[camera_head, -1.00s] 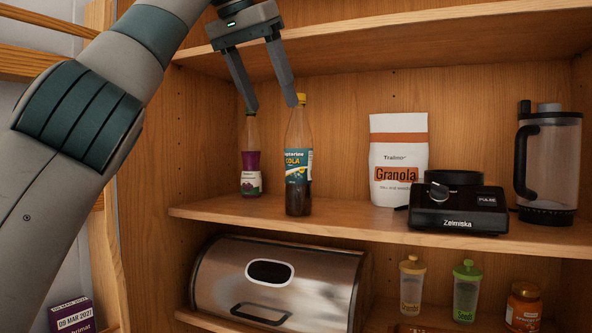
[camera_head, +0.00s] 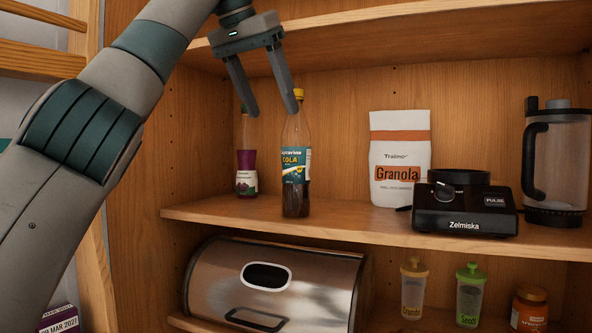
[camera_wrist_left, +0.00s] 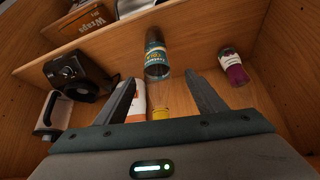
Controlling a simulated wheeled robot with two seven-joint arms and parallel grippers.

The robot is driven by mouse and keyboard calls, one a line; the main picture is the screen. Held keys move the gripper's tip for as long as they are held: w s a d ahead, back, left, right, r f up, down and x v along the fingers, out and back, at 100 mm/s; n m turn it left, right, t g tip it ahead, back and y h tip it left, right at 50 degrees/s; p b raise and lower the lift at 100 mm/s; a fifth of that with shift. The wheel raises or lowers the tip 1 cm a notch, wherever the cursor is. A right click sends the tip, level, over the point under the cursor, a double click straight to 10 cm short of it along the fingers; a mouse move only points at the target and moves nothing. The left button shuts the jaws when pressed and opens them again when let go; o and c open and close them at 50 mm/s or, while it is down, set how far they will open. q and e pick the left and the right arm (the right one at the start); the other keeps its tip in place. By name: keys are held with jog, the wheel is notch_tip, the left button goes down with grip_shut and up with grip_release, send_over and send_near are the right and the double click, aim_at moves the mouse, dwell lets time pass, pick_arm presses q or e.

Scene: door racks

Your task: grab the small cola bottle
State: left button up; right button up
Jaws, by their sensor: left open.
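The small cola bottle (camera_head: 295,168) stands upright on the middle shelf, with dark liquid, a teal label and a yellow cap. My left gripper (camera_head: 273,113) is open and empty at the height of the bottle's top. Its right finger overlaps the bottle's upper left side in the head view; I cannot tell if they touch. In the left wrist view the cola bottle (camera_wrist_left: 156,62) lies beyond the fingertips of the left gripper (camera_wrist_left: 159,77), and its yellow cap shows between the fingers. My right gripper is not in view.
A purple-labelled bottle (camera_head: 246,172) stands left of the cola bottle. A granola bag (camera_head: 400,150), a black Zelmiska base (camera_head: 463,208) and a clear jug (camera_head: 556,165) stand to the right. A bread box (camera_head: 275,282) sits below.

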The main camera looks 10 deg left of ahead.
aim_at(286, 144)
pick_arm(q)
jog(key=p+x, duration=0.1)
jog(key=x, duration=0.9)
jog(key=shift+s, duration=0.1)
jog(key=shift+s+d+r, duration=0.1)
jog(key=shift+p+x, duration=0.6)
jog(key=shift+x, duration=0.35)
jog(key=shift+w+d+f+p, duration=0.25)
jog(key=shift+f+p, duration=0.1)
jog(key=shift+f, duration=0.25)
jog(key=shift+w+d+f+p, duration=0.2)
jog(key=shift+d+f+p, duration=0.1)
jog(key=shift+f, duration=0.3)
jog(key=shift+w+f, duration=0.15)
jog(key=shift+f, duration=0.2)
